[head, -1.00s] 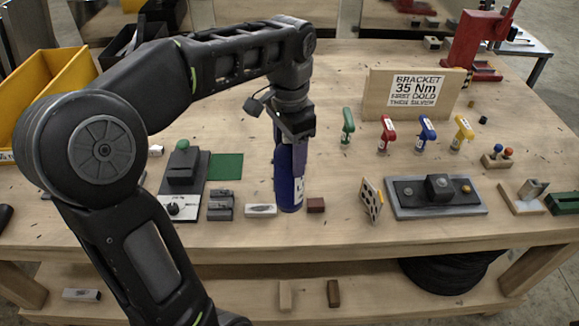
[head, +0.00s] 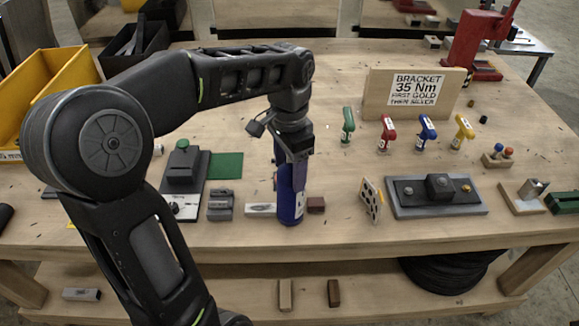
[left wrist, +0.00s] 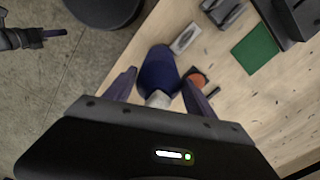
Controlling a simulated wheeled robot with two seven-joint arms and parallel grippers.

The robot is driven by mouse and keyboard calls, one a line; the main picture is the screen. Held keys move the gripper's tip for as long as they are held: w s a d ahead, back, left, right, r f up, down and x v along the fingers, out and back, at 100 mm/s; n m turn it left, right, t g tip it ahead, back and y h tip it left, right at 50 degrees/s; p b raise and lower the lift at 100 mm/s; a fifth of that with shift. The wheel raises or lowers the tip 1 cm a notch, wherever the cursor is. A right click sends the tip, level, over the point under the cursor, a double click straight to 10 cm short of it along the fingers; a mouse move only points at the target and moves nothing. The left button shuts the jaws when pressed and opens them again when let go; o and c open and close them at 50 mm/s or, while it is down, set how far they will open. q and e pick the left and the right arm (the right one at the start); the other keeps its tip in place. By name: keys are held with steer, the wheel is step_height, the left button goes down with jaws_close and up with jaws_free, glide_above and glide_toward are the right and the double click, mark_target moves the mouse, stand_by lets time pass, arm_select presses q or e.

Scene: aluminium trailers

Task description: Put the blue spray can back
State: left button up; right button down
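The blue spray can (head: 291,206) is upright in the head view, near the front of the table. My left gripper (head: 295,152) comes down on its top from above.
An orange disc (left wrist: 197,77) lies beside the can, partly behind a finger. A grey block (head: 261,209) and a brown block (head: 316,205) flank the can. Coloured-handled tools (head: 388,133) stand farther back. Table in between is clear.

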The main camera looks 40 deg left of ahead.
arm_select(q)
steer(key=o, duration=0.3)
steer(key=shift+r+p, duration=0.45)
steer(key=shift+r, duration=0.15)
steer(key=shift+r+b, duration=0.3)
step_height(320, 180, up, 4)
steer(key=shift+r, duration=0.2)
step_height(320, 180, up, 2)
steer(key=shift+r+p, duration=0.15)
steer(key=shift+p, duration=0.9)
